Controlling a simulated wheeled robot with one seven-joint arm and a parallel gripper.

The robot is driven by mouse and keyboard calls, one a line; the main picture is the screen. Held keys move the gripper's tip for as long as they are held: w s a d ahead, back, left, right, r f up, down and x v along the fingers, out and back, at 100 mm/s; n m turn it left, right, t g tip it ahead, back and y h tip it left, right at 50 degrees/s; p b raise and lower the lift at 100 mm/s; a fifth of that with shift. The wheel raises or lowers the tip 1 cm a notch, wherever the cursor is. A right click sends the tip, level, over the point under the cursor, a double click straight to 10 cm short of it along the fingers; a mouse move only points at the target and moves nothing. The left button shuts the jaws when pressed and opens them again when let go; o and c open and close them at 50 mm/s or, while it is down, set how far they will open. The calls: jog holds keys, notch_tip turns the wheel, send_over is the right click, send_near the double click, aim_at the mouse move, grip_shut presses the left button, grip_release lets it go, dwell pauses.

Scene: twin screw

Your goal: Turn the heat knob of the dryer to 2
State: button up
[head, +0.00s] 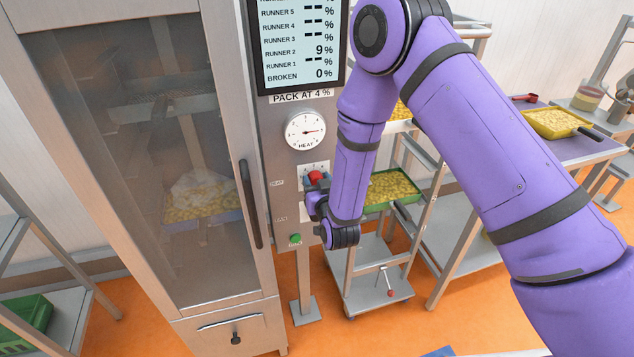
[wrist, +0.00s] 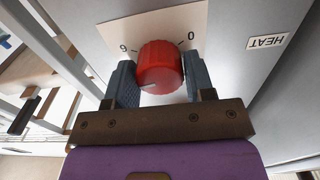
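The heat knob (head: 317,177) is red and sits on the dryer's grey control panel, below the round HEAT gauge (head: 305,130), whose needle points right. My gripper (head: 316,182) is at the knob, with one finger on each side. In the wrist view the knob (wrist: 160,68) fills the space between the blue-grey fingers (wrist: 162,82), which appear to touch its sides. That view is upside down. A pale mark on the knob points to its lower left, away from the 0. A 6 and a 0 show on the plate; the other numbers are hidden.
A green button (head: 295,239) is below the knob. The dryer's glass door (head: 140,120) with a long handle (head: 250,204) is to the left. A wheeled rack (head: 370,290) with yellow-filled trays stands close on the right, behind my arm. A display (head: 296,45) is above.

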jog(key=c, duration=0.4)
jog(key=shift+c, duration=0.2)
jog(key=shift+n, duration=0.3)
jog(key=n, duration=0.4)
jog(key=shift+s+a+n, duration=0.1)
jog(key=shift+a+n, duration=0.05)
jog(key=shift+n, duration=0.15)
jog(key=n, duration=1.2)
jog(key=shift+f+n, duration=0.15)
jog(key=shift+n, duration=0.25)
jog(key=n, duration=0.5)
jog(key=shift+n, duration=0.3)
